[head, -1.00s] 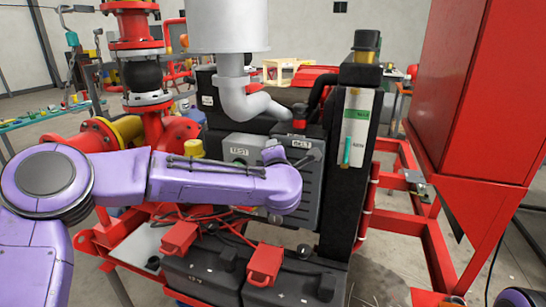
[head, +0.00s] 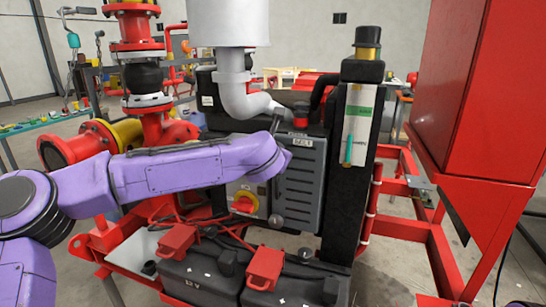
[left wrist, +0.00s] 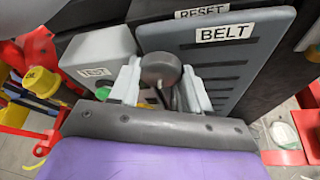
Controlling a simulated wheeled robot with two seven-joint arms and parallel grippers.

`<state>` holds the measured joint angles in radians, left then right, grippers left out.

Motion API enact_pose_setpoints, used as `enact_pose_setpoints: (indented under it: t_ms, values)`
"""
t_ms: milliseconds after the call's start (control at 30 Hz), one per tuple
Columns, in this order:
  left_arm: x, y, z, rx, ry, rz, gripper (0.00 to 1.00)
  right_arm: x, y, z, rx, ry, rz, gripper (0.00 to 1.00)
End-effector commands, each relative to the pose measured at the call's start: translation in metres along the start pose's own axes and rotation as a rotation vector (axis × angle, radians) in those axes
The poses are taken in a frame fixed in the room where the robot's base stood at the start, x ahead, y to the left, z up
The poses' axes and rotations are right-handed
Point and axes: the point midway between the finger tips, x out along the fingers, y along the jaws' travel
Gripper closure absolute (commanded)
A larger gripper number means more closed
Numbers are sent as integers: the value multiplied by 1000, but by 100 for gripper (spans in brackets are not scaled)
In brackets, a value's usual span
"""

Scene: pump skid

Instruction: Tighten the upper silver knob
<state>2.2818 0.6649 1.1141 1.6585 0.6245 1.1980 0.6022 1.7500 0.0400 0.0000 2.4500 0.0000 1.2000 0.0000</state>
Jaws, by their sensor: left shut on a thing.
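A round grey knob (left wrist: 160,68) sits between the two pale fingers of my left gripper (left wrist: 163,84) in the left wrist view. The gripper is shut on it, beside the BELT cover. In the head view, my left forearm and wrist (head: 270,152) reach across in front of the machine and hide this knob and the fingertips. Another grey knob (head: 276,220) shows lower down at the BELT cover's left edge. My right gripper is out of view.
The slatted BELT cover (head: 303,185) is right of my wrist. The grey TEST box (left wrist: 98,58) is left of the knob. A yellow-and-red rotary switch (head: 244,203) and red-clamped black batteries (head: 200,275) lie below. A black post (head: 350,190) stands to the right.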

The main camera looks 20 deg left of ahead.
Motion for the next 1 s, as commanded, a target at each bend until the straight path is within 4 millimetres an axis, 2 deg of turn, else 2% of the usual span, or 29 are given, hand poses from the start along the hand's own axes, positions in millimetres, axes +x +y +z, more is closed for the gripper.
enact_pose_setpoints:
  t_ms: [333,867,900,967,1000]
  values:
    - [1,0,-2,-124,2,-51,83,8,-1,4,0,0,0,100]
    - [0,0,-1,-144,3,-60,83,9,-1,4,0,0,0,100]
    - [0,0,-1,-144,3,-60,46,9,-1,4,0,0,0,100]
    - [0,0,-1,-144,2,-60,27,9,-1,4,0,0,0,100]
    - [0,0,-1,-144,2,-60,27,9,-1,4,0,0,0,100]
